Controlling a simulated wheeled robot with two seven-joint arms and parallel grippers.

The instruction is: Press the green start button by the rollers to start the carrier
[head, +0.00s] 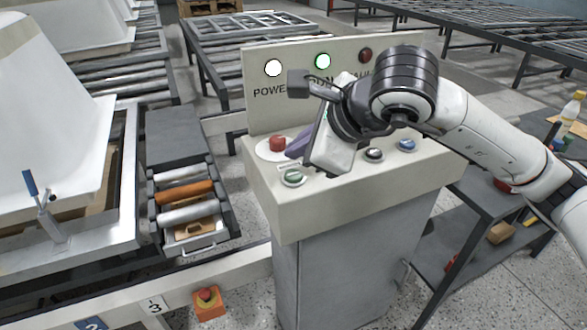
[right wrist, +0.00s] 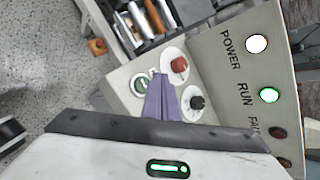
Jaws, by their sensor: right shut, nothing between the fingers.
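The green start button (head: 293,176) is on the sloped top of the grey control box (head: 262,187), at its front left corner. In the right wrist view the green button (right wrist: 139,85) lies just left of the fingertips. My right gripper (head: 292,153) is shut and empty, with purple fingers. Its fingertips (right wrist: 158,78) point down at the box top between the green button and the red button. I cannot tell whether they touch the panel. The white POWER lamp (head: 273,68) and green RUN lamp (head: 322,61) are lit. My left gripper is not in view.
The FAULT lamp (head: 365,55) is dark. Rollers (head: 187,192) and a white tub shell (head: 50,110) stand left. A side table (head: 480,195) stands right.

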